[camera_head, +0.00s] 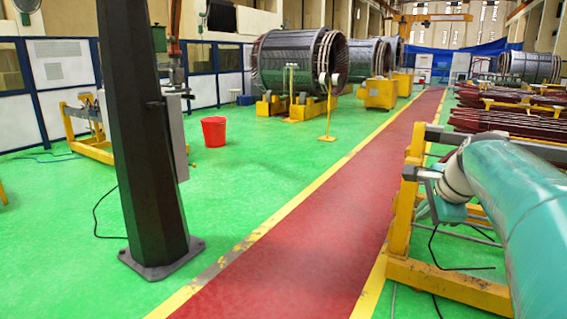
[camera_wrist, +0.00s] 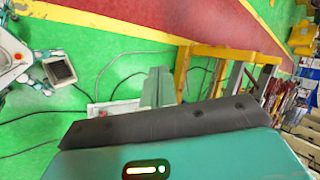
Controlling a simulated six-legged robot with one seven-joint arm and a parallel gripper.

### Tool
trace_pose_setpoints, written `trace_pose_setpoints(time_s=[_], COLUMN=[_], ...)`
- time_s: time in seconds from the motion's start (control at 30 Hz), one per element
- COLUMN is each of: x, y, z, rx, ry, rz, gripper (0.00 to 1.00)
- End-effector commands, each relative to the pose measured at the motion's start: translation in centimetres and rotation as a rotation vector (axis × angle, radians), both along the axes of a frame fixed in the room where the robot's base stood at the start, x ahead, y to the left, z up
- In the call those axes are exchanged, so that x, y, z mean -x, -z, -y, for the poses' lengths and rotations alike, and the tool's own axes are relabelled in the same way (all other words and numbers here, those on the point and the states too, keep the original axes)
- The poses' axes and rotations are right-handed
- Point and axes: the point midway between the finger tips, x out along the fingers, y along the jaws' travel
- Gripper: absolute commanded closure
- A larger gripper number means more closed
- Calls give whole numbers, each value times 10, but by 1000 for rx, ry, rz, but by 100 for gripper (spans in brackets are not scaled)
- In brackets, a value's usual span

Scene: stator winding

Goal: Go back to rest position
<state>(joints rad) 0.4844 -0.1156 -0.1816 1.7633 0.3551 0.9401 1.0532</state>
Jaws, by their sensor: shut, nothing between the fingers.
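My gripper (camera_wrist: 158,74) shows in the wrist view as two grey-green fingers close together, past the dark edge of my wrist. It is shut and empty, with green floor around it. In the head view my teal arm reaches in from the right edge.
The yellow frame (camera_head: 399,218) stands close to my arm; it also shows in the wrist view (camera_wrist: 182,72). A dark post (camera_head: 145,150) stands at left, with a red bucket (camera_head: 214,131) behind it. The red walkway (camera_head: 325,215) is clear.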

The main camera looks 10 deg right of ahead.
Motion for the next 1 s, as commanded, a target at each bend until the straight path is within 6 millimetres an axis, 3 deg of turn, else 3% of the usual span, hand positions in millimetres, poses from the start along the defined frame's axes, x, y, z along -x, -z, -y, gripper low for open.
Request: trace_pose_setpoints(time_s=[0.03,0.2,0.5,0.6,0.73,1.0], x=[6,32,104,130,154,164], y=[4,26,83,104,125,136], z=[-30,-113,-225,-248,-265,-271], rx=[52,247,626,753,874,932], ry=[-106,-468,-1113,-1311,-1492,-1578], rz=[-16,-77,-150,-168,-184,-194], gripper=[100,100,100,100,100,100])
